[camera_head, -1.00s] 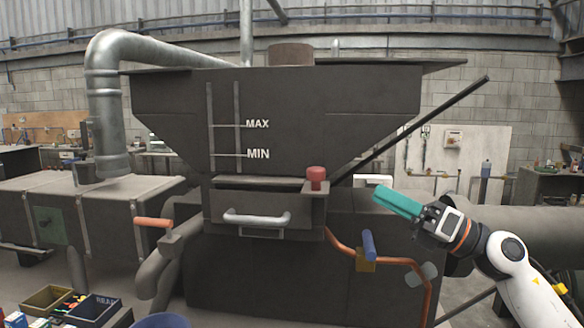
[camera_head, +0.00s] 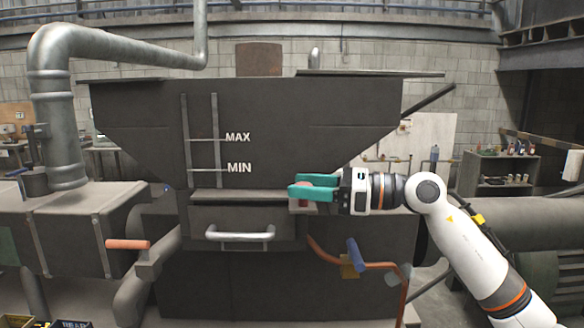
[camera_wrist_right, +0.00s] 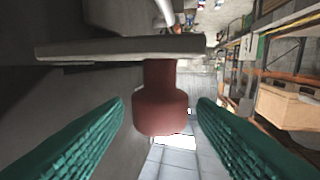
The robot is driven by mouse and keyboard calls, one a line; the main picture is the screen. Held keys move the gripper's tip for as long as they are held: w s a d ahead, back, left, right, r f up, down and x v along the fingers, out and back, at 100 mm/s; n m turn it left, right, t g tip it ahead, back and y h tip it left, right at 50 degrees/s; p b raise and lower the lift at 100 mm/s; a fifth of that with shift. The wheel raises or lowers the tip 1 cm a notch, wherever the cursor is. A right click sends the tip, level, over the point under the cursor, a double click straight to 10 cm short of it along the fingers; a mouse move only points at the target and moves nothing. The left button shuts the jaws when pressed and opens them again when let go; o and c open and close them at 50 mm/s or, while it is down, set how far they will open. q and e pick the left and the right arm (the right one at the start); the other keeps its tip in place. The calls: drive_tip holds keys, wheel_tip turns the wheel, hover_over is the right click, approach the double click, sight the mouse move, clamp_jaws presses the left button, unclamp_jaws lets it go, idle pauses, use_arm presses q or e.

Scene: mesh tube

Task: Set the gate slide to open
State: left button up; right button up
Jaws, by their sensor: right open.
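A dark hopper (camera_head: 270,120) with MAX and MIN marks stands in the middle of the head view. Below it is a thin slide plate (camera_head: 235,195), which I take for the gate slide. Its red knob (camera_wrist_right: 160,108) sits at the plate's right end, mostly hidden by my fingers in the head view. In the wrist view the plate (camera_wrist_right: 120,48) crosses above the knob. My right gripper (camera_head: 298,187) is open, its teal fingers on either side of the knob. The wrist view shows gaps on both sides. My left gripper is out of view.
A grey bar handle (camera_head: 240,235) is on the front below the plate. An orange lever (camera_head: 127,244) is at the left, and a blue-handled valve (camera_head: 355,252) on a copper pipe is below my right gripper. A dark rod slopes up behind my arm.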

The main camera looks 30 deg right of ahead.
drive_tip(key=shift+p+x, duration=0.5)
drive_tip(key=shift+x, duration=0.9)
drive_tip(key=shift+w, duration=0.1)
drive_tip(key=shift+c, duration=0.3)
clamp_jaws()
